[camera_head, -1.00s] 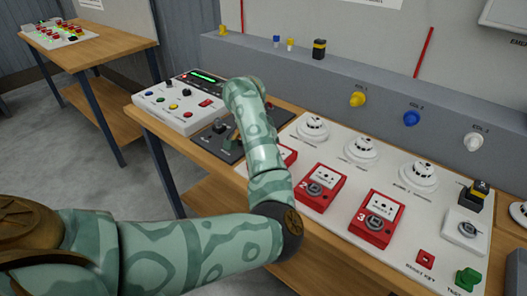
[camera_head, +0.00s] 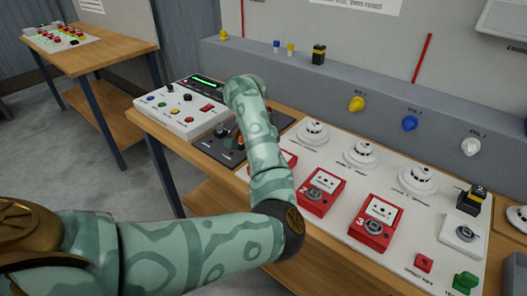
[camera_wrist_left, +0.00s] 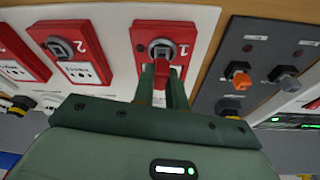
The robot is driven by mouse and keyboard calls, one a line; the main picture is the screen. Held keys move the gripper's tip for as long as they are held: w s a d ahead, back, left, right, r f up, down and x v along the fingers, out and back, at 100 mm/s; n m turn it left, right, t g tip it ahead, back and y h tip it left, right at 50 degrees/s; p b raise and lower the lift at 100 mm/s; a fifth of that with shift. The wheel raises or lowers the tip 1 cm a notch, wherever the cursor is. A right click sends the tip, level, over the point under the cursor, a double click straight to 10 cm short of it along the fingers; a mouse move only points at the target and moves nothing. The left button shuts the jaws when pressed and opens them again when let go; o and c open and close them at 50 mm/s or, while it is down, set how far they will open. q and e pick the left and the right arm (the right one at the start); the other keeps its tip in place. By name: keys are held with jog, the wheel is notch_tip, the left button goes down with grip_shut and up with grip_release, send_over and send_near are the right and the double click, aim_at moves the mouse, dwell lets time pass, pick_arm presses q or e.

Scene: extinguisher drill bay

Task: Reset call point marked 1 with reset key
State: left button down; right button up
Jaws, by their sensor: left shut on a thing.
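Call point 1 (camera_wrist_left: 183,34) is a red box with a round grey keyhole, at the top middle of the left wrist view. In the head view it shows only as a red strip (camera_head: 289,157) beside my forearm. My left gripper (camera_wrist_left: 166,82) is shut on a small red piece, seemingly the reset key (camera_wrist_left: 167,73). The key is lined up over the keyhole of call point 1; I cannot tell whether it is inserted. In the head view my arm hides the left gripper. A red holder (camera_head: 423,262) by the reset key label sits at the board's front right. My right gripper is out of view.
Call points 2 (camera_head: 321,191) and 3 (camera_head: 375,222) stand to the right on the white board, with detectors (camera_head: 361,153) behind. A dark panel with an orange knob (camera_wrist_left: 239,76) lies beside call point 1. A control panel (camera_head: 178,107) stands at the table's left.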

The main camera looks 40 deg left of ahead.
pick_arm(q)
jog(key=shift+r+p, duration=0.9)
jog(key=shift+r, duration=0.65)
